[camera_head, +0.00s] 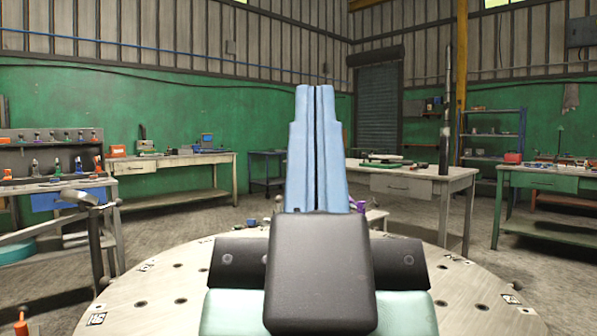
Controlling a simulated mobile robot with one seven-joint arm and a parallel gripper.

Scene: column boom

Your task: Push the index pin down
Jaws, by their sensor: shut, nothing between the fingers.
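My gripper (315,92) points away from the camera, with its two long light-blue fingers closed side by side, a thin dark line between them. Nothing shows between the fingers. A round metal plate (160,282) with dark holes and small printed markers spreads below and around my gripper. No index pin can be made out for certain. A small purple part (358,206) shows just right of the fingers, partly hidden. My gripper and its dark body hide the middle of the plate.
A grey post with a bent handle (92,225) stands left of the plate. A small orange-topped object (21,326) is at the lower left. Workbenches with tools (185,160) stand along the back. A tall dark pole (446,110) rises at the right bench (420,184).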

